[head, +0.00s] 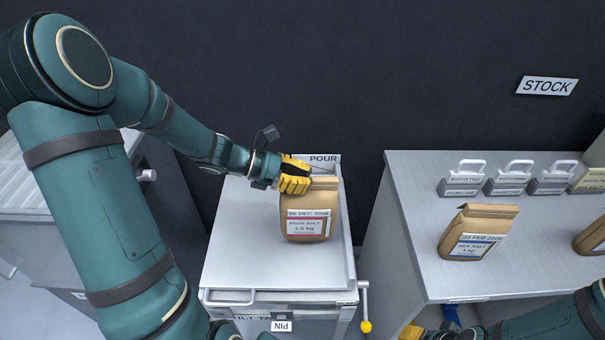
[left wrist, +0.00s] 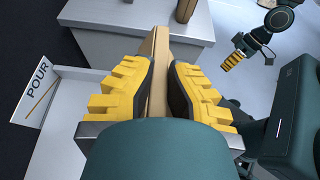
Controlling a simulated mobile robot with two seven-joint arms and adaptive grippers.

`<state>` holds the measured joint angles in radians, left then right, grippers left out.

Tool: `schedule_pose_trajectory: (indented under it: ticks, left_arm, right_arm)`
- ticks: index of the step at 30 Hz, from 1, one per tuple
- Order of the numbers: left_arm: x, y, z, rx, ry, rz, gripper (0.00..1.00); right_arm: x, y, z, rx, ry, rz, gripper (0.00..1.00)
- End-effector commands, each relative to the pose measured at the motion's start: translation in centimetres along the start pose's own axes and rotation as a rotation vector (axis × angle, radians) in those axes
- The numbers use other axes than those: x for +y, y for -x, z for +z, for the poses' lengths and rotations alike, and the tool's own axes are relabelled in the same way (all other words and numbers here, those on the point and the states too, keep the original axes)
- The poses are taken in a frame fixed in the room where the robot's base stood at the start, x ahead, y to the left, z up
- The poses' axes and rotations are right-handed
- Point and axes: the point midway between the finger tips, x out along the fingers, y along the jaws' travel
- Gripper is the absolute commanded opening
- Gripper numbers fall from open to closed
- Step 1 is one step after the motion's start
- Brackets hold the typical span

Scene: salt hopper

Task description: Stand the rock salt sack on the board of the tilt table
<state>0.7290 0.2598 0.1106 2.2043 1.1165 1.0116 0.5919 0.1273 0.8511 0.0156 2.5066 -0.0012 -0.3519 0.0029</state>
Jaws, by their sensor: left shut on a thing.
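The rock salt sack (head: 310,225) is a brown paper bag with a red-banded label, upright over the board (head: 237,255) of the tilt table. Its base looks at or very near the board; I cannot tell whether it touches. My left gripper (head: 300,180) has its yellow fingers shut on the top of the sack. The left wrist view shows the sack (left wrist: 158,85) between both fingers. My right gripper (left wrist: 231,61) is apart from the table, and only its yellow tip (head: 410,332) shows at the bottom of the head view.
A POUR sign (head: 324,158) stands at the board's back edge. A crank with a yellow knob (head: 366,326) is at the front right. On the grey counter (head: 420,210) to the right stand a sea salt sack (head: 477,234) and several tagged holders (head: 463,180). The board's left side is clear.

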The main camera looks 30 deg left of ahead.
Motion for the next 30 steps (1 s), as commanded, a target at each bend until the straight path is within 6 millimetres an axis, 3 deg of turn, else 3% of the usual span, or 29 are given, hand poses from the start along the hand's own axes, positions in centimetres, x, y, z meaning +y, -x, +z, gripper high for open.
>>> schedule_pose_trajectory:
  ticks: [8,15,16,18,30]
  left_arm:
    - [0.0,-1.2,-2.6,-0.005,0.000,-0.002,0.00]
    - [0.0,-1.3,-2.9,-0.004,-0.003,-0.002,0.00]
    - [-0.1,-1.3,-3.1,0.001,0.001,-0.001,0.17]
    - [-0.1,-1.3,-3.1,0.001,0.001,-0.001,0.34]
    - [0.0,-0.5,-3.0,0.002,0.001,0.003,0.34]
  right_arm:
    - [0.4,-1.0,-0.1,0.005,0.001,0.000,0.47]
    - [0.4,-1.0,-0.1,0.006,0.001,0.000,0.47]
    - [0.4,-1.0,-0.1,0.006,0.001,0.000,0.47]
    - [0.4,-1.0,-0.1,0.006,0.001,0.000,0.47]
    - [0.3,-0.8,-0.1,0.005,0.001,0.000,0.47]
